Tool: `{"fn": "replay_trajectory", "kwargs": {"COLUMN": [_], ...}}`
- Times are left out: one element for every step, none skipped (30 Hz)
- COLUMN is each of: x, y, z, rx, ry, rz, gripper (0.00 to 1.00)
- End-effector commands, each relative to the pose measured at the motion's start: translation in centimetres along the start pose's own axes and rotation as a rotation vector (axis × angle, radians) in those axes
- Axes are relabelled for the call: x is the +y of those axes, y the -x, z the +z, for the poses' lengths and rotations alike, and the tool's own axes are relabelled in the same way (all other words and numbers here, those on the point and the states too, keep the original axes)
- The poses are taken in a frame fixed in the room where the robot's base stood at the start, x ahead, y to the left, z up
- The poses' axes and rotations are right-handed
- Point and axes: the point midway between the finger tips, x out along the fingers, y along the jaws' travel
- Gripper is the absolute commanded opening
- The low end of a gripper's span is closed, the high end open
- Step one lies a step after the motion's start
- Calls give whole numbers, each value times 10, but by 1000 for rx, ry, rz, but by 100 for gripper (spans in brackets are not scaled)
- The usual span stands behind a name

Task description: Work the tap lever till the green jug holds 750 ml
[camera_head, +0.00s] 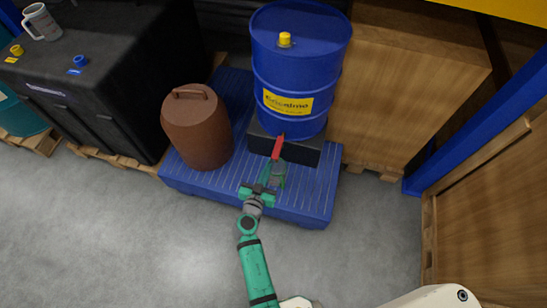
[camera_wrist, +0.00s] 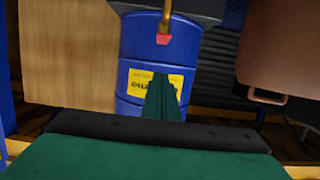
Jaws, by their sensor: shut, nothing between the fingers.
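The blue drum (camera_head: 300,65) lies upright on a black stand on a blue pallet. Its red tap lever (camera_head: 278,148) points out at the front. In the wrist view, which is upside down, the lever (camera_wrist: 163,39) shows as a red tip by a brass tap (camera_wrist: 166,18). A small grey-green jug (camera_head: 279,178) seems to stand below the tap, partly hidden by my gripper. Its fill level cannot be read. My gripper (camera_head: 266,170) is shut and empty, just in front of the tap and apart from the lever. Its closed fingers (camera_wrist: 163,98) cover part of the drum's label.
A brown can (camera_head: 196,128) stands left of the drum on the pallet (camera_head: 215,186). A wooden crate (camera_head: 395,90) is close on the right. The grey floor in front is clear.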

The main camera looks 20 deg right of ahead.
Motion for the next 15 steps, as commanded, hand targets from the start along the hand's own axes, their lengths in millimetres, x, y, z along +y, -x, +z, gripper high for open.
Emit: {"fn": "replay_trajectory", "kwargs": {"x": [0,0,0,0,0,0,-1,0,0,-1,0,0,0,0,0], "y": [-2,-4,-7,-10,-13,-19,-24,-29,-36,-42,-48,-55,-61,-67,-74], "z": [0,0,-1,-1,0,-1,-1,-1,-1,-1,-1,-1,-1,-1,-1], "rx": [0,1,1,1,1,1,1,1,1,1,1,1,1,0,1], "ry": [0,0,0,0,0,0,0,0,0,0,0,0,0,0,-1], "rz": [0,0,0,0,0,0,0,0,0,0,0,0,1,2,1], "gripper": [0,0,0,0,0,0,0,0,0,0,0,0,0,0,0]}}
